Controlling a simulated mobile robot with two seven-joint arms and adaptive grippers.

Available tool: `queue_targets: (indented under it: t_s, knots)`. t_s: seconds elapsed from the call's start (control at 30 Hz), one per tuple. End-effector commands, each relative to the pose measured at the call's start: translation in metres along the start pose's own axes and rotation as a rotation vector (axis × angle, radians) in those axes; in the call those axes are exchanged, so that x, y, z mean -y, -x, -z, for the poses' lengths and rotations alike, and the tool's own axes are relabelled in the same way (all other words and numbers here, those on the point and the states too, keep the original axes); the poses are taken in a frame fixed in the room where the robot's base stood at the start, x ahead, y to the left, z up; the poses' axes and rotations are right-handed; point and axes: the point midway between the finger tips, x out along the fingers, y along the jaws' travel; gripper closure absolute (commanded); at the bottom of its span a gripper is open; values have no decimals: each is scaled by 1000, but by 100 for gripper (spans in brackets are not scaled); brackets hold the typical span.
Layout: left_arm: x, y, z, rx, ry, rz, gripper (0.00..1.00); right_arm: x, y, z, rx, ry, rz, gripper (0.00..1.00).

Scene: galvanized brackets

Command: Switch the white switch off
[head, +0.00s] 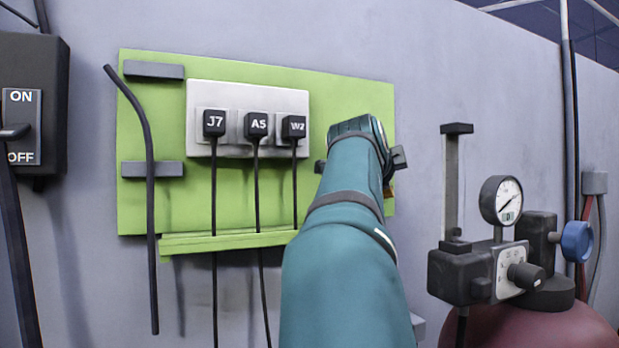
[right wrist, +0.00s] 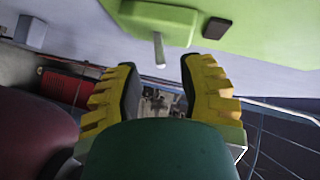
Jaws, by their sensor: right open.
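In the right wrist view, a green housing (right wrist: 158,20) on the green panel carries a pale, whitish lever (right wrist: 159,50), which looks like the white switch. Its on or off position cannot be told. My right gripper (right wrist: 158,80) has yellow-backed fingers spread apart with nothing between them. In the picture the lever's tip lies just above the gap between the fingertips; contact does not show. In the head view my teal right arm covers this part of the panel, hiding the lever and most of the gripper. My left gripper is not in view.
The green panel (head: 345,90) holds a white socket plate (head: 245,93) with plugs J7, A5 and W2, whose cords hang down. A black ON/OFF box (head: 40,70) is at the left. A gauge (head: 502,200) and regulator stand on a dark red tank (head: 535,328) at the right.

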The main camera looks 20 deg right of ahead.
Motion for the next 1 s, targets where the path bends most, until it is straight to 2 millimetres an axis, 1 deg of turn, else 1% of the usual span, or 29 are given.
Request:
queue_targets:
  t_s: [0.03, 0.1, 0.23, 0.4, 0.67, 0.7, 0.77, 0.8, 1.0]
  knots:
    - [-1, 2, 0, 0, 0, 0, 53, 0, -9, 2, -2, -1, -2, 61]
    - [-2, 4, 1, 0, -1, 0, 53, 1, -17, 1, -1, 0, -1, 61]
    - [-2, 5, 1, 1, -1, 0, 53, 0, -29, 1, 0, -1, -1, 61]
    - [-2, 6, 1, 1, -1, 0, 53, 0, -35, 0, 0, -2, -1, 61]
    - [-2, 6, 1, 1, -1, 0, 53, 0, -35, 0, 1, -1, 0, 61]
    - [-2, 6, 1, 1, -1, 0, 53, 0, -35, 0, 1, -1, 0, 76]
    - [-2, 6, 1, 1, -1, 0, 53, 0, -35, 0, 1, -1, 0, 97]
    - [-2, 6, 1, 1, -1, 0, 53, 0, -35, 0, 1, -1, 0, 100]
    - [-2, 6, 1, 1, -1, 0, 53, 0, -35, 0, 1, -1, 0, 100]
